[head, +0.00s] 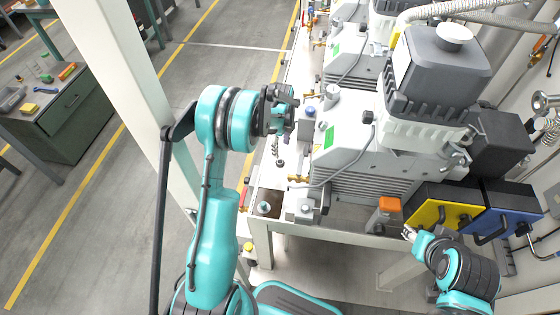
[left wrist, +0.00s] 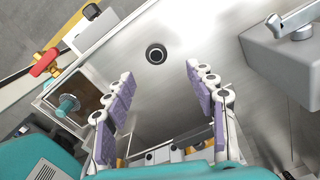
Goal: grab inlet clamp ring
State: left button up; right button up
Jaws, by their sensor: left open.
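A small dark round ring-like part (left wrist: 156,53) lies on the bare metal bench top in the left wrist view; I cannot tell for sure that it is the inlet clamp ring. A small dark part also shows on the bench in the head view (head: 280,163). My left gripper (left wrist: 160,78) is open and empty, its purple-padded fingers wide apart, with the dark part beyond and between the tips. In the head view my left gripper (head: 286,108) is over the bench's left side, partly hidden by its wrist. My right gripper (head: 409,232) is at lower right, its opening too small to judge.
A large grey pump (head: 350,150) fills the bench beside my left gripper. A recess with a teal-topped part (left wrist: 66,104) is at left in the wrist view. A red valve handle (left wrist: 44,62) sits near the bench edge. Yellow (head: 440,215) and blue (head: 510,222) boxes stand at right.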

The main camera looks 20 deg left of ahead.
aim_at(280, 162)
pick_arm(q)
jog(key=f+b, duration=0.1)
jog(key=f, duration=0.1)
jog(key=f+b, duration=0.1)
jog(key=f, duration=0.2)
jog(key=f+b, duration=0.1)
jog(key=f, duration=0.2)
jog(key=shift+s+a, duration=0.1)
jog(key=shift+s, duration=0.15)
jog(key=shift+r, duration=0.1)
jog(key=c, duration=0.9)
